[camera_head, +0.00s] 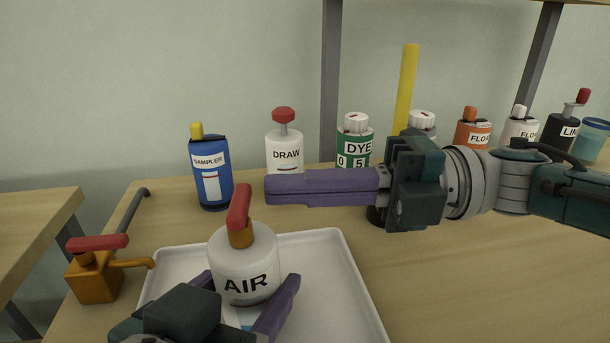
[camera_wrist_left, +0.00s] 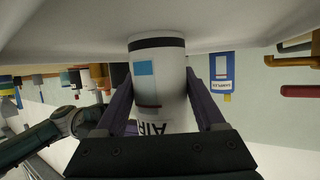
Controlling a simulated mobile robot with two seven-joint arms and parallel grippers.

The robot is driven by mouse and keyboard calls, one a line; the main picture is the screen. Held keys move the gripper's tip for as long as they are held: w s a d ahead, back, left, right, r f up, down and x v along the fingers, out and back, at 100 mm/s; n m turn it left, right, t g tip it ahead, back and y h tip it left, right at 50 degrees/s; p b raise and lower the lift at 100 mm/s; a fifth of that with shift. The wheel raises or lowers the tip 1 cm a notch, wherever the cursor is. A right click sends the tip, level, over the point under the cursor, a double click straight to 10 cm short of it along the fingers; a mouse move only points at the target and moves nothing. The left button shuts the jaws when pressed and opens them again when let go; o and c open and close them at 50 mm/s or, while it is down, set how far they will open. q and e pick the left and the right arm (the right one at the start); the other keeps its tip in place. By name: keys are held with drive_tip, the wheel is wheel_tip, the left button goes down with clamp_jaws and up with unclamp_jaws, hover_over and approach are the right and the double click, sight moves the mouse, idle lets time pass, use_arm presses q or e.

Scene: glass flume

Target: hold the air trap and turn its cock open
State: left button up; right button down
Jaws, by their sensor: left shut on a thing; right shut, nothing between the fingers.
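The air trap (camera_head: 244,265) is a white cylinder marked AIR, standing on a white tray. Its cock on top has a brown body and a red lever (camera_head: 239,207), which points up at a slight tilt. My left gripper (camera_head: 243,287) is shut on the trap's body, one purple finger on each side. The trap also shows between the fingers in the left wrist view (camera_wrist_left: 160,78). My right gripper (camera_head: 268,188) is shut and empty, its purple fingers pointing left, to the right of the lever and apart from it.
The white tray (camera_head: 345,290) lies under the trap. A brown valve with a red handle (camera_head: 95,275) is at left. The blue sampler (camera_head: 211,172), the draw bottle (camera_head: 284,142) and the green dye bottle (camera_head: 355,137) stand behind. Several more bottles stand at right.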

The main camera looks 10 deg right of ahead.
use_arm(q)
drive_tip(key=o, duration=1.5)
use_arm(e)
drive_tip(key=s+d, duration=0.1)
drive_tip(key=d, duration=1)
drive_tip(key=shift+s, duration=0.2)
